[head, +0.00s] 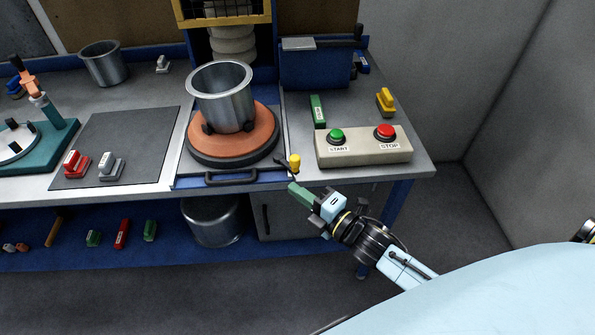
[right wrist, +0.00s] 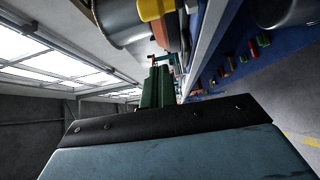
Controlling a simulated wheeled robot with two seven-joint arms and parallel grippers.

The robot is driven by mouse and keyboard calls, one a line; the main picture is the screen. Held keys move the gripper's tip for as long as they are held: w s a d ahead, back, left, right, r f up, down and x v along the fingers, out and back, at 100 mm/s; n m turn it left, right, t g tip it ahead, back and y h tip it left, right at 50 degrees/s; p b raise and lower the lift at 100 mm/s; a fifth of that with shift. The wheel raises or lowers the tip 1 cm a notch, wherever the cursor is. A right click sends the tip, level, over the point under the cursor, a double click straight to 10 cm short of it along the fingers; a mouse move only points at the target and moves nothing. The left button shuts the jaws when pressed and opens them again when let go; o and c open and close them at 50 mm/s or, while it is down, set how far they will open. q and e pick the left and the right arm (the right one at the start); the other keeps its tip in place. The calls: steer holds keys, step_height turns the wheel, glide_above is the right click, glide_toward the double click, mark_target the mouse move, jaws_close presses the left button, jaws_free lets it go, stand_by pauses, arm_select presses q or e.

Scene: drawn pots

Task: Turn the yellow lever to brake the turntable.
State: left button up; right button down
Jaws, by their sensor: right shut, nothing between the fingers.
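The yellow lever (head: 295,160) has a yellow knob on a thin black arm, at the front right corner of the turntable's base. The turntable (head: 258,150) is an orange disc on a dark round base, with a metal pot (head: 222,98) standing on it. My right gripper (head: 296,190) has green fingers and is shut and empty. It is just in front of the lever, near the bench's front edge, and seems apart from the knob. In the right wrist view the shut fingers (right wrist: 158,88) point towards the bench, with the yellow knob (right wrist: 156,9) above them. My left gripper is out of view.
A control box (head: 362,150) with a green START and a red STOP button stands right of the lever. A black handle (head: 231,180) runs along the front edge below the turntable. A yellow block (head: 385,102) and a green block (head: 318,111) lie behind the box.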

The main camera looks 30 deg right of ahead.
steer(key=shift+w+d+p, duration=0.1)
steer(key=shift+w+d, duration=0.25)
steer(key=shift+w, duration=0.55)
steer(key=shift+w+d+p, duration=0.1)
steer(key=shift+w+d, duration=0.25)
steer(key=shift+w, duration=0.5)
steer(key=shift+w+d+p, duration=0.1)
steer(key=shift+w+d, duration=0.25)
steer(key=shift+w, duration=0.55)
